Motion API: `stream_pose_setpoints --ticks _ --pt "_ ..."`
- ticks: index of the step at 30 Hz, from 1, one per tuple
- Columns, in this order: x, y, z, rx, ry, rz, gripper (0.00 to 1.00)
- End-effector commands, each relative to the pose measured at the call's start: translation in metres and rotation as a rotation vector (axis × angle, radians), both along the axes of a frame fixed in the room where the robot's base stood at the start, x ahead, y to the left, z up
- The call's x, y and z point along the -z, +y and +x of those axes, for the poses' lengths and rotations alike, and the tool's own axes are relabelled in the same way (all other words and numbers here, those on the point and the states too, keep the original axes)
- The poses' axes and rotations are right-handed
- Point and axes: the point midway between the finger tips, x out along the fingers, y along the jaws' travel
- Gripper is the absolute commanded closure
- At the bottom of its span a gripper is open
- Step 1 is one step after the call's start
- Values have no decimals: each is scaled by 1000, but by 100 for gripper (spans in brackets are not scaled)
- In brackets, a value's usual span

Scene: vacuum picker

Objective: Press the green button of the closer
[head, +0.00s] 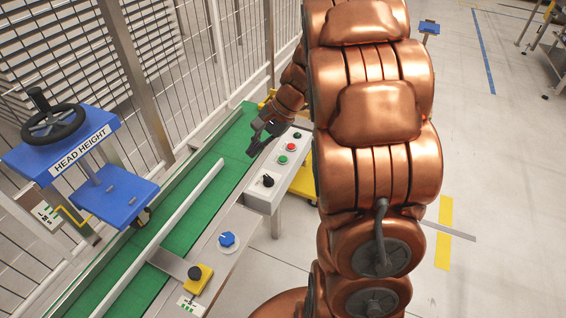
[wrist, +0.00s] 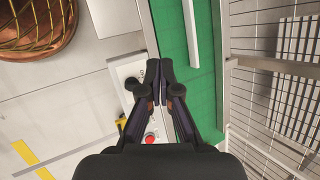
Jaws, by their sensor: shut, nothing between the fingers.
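The green button (head: 283,160) is on top of a grey control box (head: 262,200) beside the green conveyor. A red button (head: 291,147) is just beyond it and a black selector knob (head: 268,181) is nearer. My gripper (head: 252,151) is shut and empty, its fingers over the conveyor side of the box in the head view. In the wrist view my gripper (wrist: 166,68) hides the green button. The red button (wrist: 150,137) shows beside its fingers there, and the black knob (wrist: 131,84) shows to the left. I cannot tell the fingertips' height above the box.
The green conveyor (head: 190,205) with a pale guide rail runs beside a wire fence (head: 150,90). A blue HEAD HEIGHT unit (head: 115,190) with a black handwheel stands left. A blue knob (head: 227,240) and a yellow box with a black button (head: 197,279) are nearer. Floor is open at right.

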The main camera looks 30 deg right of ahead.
Motion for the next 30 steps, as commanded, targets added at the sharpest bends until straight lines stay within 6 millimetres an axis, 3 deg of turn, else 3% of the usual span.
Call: stream_pose_setpoints --ticks 1,6,13,19,30 --pt "15 -18 12 60 -2 28 100" --pt "40 -73 50 244 -36 108 100" --pt "64 -131 78 417 -75 190 100" --pt "70 -150 85 469 -89 216 100" --pt "70 -150 85 471 -90 218 100"
